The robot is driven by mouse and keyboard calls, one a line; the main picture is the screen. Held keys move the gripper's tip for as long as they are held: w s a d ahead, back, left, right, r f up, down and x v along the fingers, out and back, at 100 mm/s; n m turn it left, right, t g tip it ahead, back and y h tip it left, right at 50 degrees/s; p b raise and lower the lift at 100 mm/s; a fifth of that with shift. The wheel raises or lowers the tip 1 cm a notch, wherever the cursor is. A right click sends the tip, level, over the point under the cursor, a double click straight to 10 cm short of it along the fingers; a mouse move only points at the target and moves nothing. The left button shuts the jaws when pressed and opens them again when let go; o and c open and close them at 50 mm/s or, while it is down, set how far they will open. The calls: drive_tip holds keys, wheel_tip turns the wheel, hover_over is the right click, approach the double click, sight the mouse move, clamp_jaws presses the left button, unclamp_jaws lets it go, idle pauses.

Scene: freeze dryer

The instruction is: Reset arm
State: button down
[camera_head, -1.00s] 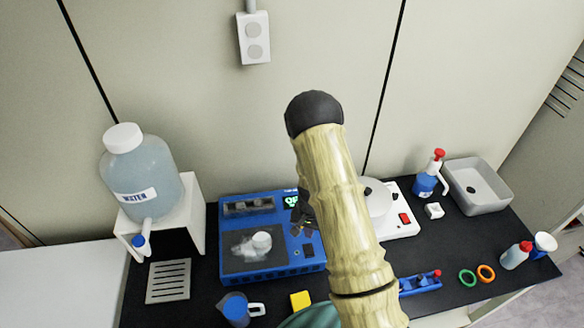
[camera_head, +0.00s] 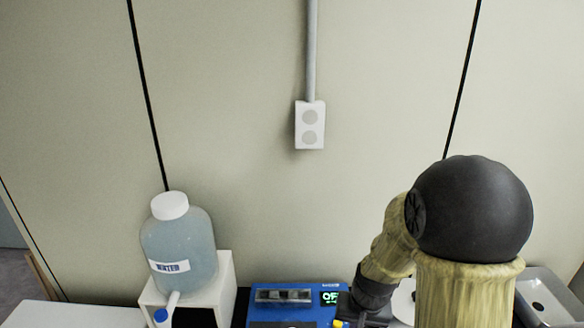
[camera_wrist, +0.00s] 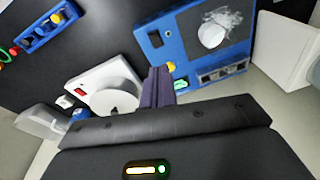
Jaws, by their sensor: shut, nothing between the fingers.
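My gripper (camera_wrist: 158,86) is shut and empty in the wrist view, its dark fingers pressed together. It hangs over the bench near a blue device (camera_wrist: 180,45) and a white round-topped device (camera_wrist: 110,92). In the camera_head view my bent, bamboo-textured arm with its black rounded joint fills the lower right. The fingertips are hard to make out there, near the bottom edge. The blue device (camera_head: 268,312) shows a lit display, partly cut off by the frame. A white round piece (camera_wrist: 212,35) sits on the blue device's top panel.
A water bottle (camera_head: 180,245) stands on a white stand (camera_head: 225,280) at the left. A grey basin (camera_head: 545,300) is at lower right, partly behind my arm. A wall outlet (camera_head: 310,125) is above. A blue rack (camera_wrist: 45,30) lies on the black bench.

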drive_tip(key=s+r+n+b, duration=0.2)
drive_tip(key=s+r, duration=0.1)
drive_tip(key=s, duration=0.4)
drive_tip(key=shift+d+r+t+h, duration=0.3)
drive_tip(key=shift+d+t, duration=0.1)
